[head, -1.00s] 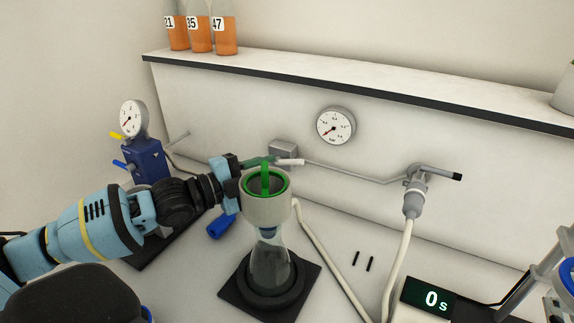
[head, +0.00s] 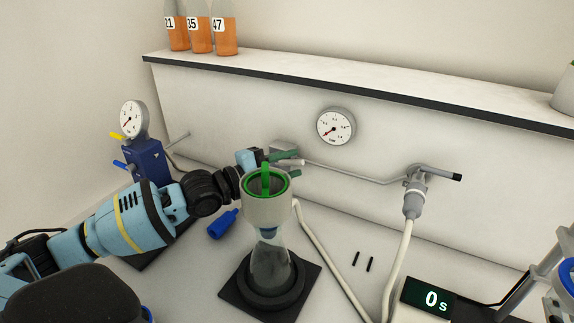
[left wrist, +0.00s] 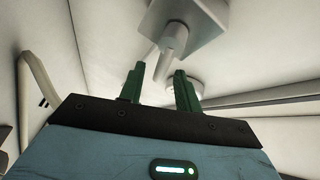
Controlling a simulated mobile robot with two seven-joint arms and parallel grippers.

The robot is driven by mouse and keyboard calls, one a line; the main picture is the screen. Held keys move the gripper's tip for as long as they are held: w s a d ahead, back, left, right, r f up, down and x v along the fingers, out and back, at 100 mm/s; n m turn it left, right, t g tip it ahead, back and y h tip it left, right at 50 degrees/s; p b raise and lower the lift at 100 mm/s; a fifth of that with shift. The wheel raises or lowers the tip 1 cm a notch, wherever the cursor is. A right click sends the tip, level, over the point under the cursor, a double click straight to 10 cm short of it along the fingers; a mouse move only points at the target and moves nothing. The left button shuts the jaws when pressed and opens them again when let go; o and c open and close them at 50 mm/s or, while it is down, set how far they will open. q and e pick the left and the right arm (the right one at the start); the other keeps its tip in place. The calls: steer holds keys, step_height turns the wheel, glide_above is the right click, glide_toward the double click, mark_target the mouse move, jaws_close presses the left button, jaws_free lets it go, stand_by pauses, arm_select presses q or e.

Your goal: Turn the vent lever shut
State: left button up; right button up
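A small grey box (head: 284,147) sits against the back wall, with a short light-coloured lever (head: 287,162) on it, apparently the vent lever. In the left wrist view the box (left wrist: 190,28) is at the top, and the lever (left wrist: 161,68) hangs from its round hub beyond the gap between my fingers. My left gripper (head: 291,164) is open, its green fingers pointing at the lever, one on each side in the head view. I cannot tell whether they touch it. The filter cup partly hides the gripper. My right gripper is not in view.
A filter cup (head: 267,209) with a green insert stands on a glass flask (head: 269,264) close in front of my left wrist. A blue pump (head: 147,163) with a gauge stands left. A thin pipe (head: 350,173) runs right to a black-tipped valve handle (head: 445,175). A timer (head: 437,299) reads 0.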

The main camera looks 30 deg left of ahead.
arm_select(q)
jaws_close()
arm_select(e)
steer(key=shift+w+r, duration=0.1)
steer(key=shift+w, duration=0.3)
arm_select(q)
steer(key=shift+d+f+m+g+y+p, duration=0.1)
steer(key=shift+m+g+y+p, duration=0.2)
steer(key=shift+m+g+p, duration=0.5)
steer(key=shift+f+m+y, duration=0.3)
steer(key=shift+m, duration=0.2)
steer(key=shift+f, duration=0.3)
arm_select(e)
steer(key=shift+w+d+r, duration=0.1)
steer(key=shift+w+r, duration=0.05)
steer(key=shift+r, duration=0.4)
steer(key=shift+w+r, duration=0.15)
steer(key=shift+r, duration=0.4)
